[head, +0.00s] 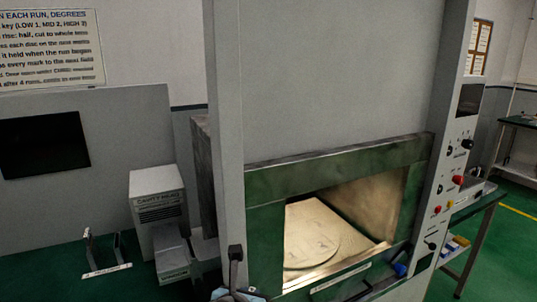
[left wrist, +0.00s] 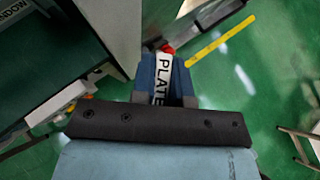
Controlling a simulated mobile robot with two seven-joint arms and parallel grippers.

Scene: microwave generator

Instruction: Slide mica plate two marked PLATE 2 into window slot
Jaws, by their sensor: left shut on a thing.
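In the left wrist view my left gripper (left wrist: 166,82) is shut on a narrow plate (left wrist: 161,76) with a white label reading PLATE. Its number is hidden. A small red part (left wrist: 168,48) shows just beyond the fingertips. The gripper hangs over green floor, apart from the grey cabinet. A white label ending in NDOW (left wrist: 12,12) is at the top left of that view; I cannot make out a slot there. In the head view the cabinet's chamber (head: 345,225) is open, with a round disc (head: 310,235) inside. My right gripper is not in view.
Two upright posts (head: 104,245) stand behind a white label on the green bench at left, beside a grey CAVITY HEAD box (head: 158,205). A control panel (head: 455,160) with knobs is right of the chamber. A side table (head: 470,220) stands further right.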

